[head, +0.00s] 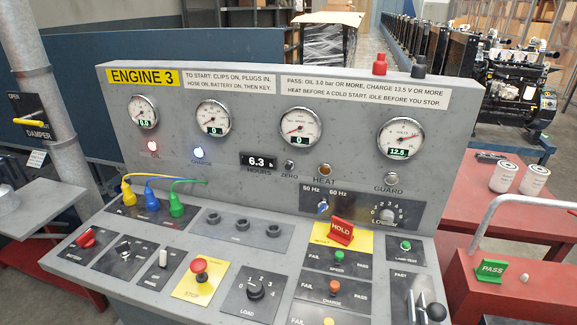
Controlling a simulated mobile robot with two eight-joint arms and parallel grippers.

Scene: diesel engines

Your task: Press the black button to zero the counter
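The hour counter (259,162) sits in the middle of the upright face of the ENGINE 3 panel (345,150). Its display reads 6.3, with HOURS printed below. A small dark round button (289,166) is just right of the counter, above the word ZERO. It is too small in the head view to tell whether it is pressed in. Neither of my grippers shows in the head view, and nothing covers the button or the counter.
Gauges line the panel above the counter. The sloping desk below carries yellow, blue and green plugs (176,205), a red stop button (200,266), a load knob (256,290), a red HOLD sign (341,231) and a lever (435,311). A green PASS sign (491,270) stands right.

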